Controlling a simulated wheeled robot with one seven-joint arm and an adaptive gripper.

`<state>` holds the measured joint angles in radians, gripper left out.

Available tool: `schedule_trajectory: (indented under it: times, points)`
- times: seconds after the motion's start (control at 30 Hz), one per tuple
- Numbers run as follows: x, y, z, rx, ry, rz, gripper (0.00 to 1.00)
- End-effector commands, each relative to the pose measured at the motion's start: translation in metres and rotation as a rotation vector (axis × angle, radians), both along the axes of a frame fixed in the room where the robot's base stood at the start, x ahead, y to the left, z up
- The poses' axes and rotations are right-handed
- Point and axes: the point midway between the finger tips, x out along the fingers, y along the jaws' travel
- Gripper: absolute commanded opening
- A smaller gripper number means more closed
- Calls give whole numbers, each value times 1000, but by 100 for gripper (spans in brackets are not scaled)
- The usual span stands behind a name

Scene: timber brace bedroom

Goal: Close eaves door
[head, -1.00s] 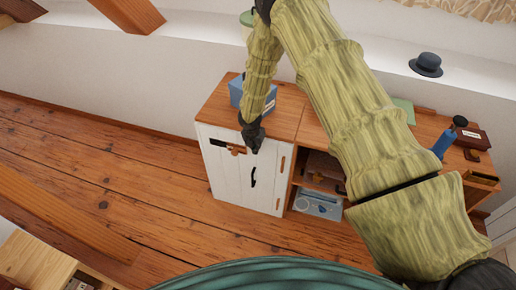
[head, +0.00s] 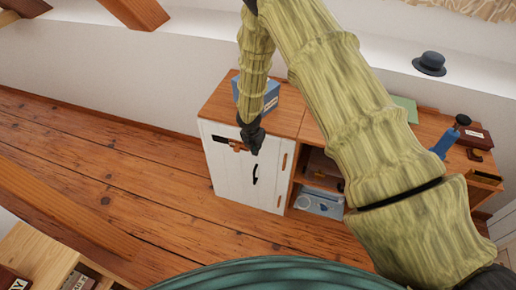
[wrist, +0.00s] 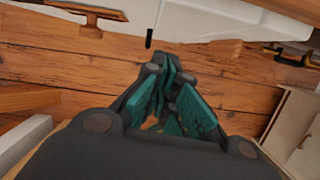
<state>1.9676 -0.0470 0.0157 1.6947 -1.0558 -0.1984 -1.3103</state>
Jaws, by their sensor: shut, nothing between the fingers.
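The eaves door is probably the white plank front (head: 228,178) of the low cabinet, with a black pull handle (head: 255,174). It looks about flush with the cabinet; I cannot tell whether a small gap is there. A wooden turn-latch (head: 236,146) sits near its top, beside a dark slot. My gripper (head: 253,146) hangs in front of the upper part of the front, right of the latch; contact cannot be told. In the wrist view my gripper (wrist: 172,75) has its teal fingers together and empty. The latch (wrist: 92,18) and handle (wrist: 149,38) show beyond them.
A blue box (head: 270,97) stands on the cabinet top. Open shelves to the right hold a blue-grey case (head: 320,202). A blue bottle-like object (head: 445,143) stands on the worktop. The plank floor (head: 110,190) left of the cabinet is clear. Wooden furniture is at lower left.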

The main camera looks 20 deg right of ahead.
Motion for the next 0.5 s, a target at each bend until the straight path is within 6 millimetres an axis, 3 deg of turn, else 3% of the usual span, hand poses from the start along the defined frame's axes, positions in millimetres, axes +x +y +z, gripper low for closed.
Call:
schedule_trajectory:
  times: [0.5]
  points:
    - [-13, 13, 62, 3, 2, 4, 0]
